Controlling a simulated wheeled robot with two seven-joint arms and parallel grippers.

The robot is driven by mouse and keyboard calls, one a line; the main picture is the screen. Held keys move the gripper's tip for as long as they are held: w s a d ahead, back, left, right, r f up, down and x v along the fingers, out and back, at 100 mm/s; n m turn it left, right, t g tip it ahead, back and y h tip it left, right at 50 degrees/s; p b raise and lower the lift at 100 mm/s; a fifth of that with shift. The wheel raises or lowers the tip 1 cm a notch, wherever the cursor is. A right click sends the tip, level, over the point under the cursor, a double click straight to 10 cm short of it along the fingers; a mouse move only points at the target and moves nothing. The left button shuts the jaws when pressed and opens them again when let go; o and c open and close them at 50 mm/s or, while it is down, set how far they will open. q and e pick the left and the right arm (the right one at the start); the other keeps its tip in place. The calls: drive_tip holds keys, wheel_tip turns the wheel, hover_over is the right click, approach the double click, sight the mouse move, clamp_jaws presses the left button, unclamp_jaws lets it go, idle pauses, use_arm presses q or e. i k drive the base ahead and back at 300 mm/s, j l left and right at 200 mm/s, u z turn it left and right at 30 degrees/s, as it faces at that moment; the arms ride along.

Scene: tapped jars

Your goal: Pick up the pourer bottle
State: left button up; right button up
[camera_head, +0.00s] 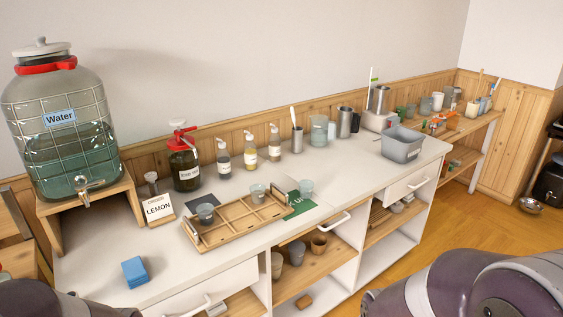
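Three small labelled bottles with pale tops stand in a row along the back of the white counter: a dark one (223,158), an amber one (250,153) and another amber one (274,146). A larger dark bottle (185,168) with a red top and a white label stands to their left. I cannot tell which of these is the pourer bottle. All stand upright, apart from any gripper. Neither gripper is in view. Only dark rounded parts of my arms show at the bottom left and bottom right corners.
A wooden tray (191,238) with cups lies in front of the bottles. A big water jar (60,150) stands on a wooden stand at left, beside a LEMON sign (158,208). A blue sponge (134,272) lies at front left. A grey bin (402,146) stands at right.

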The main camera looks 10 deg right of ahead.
sight(251, 154)
drive_tip(key=i+l, duration=0.15)
drive_tip(key=i, duration=0.35)
drive_tip(key=i+l, duration=0.1)
drive_tip(key=i, duration=0.4)
drive_tip(key=u, duration=0.4)
drive_tip(key=i+l+u, duration=0.1)
drive_tip(key=u, duration=0.7)
drive_tip(key=i+l+u, duration=0.1)
drive_tip(key=u, duration=0.3)
drive_tip(key=i+l, duration=0.1)
drive_tip(key=l, duration=0.25)
drive_tip(key=i+l, duration=0.1)
drive_tip(key=l, duration=0.25)
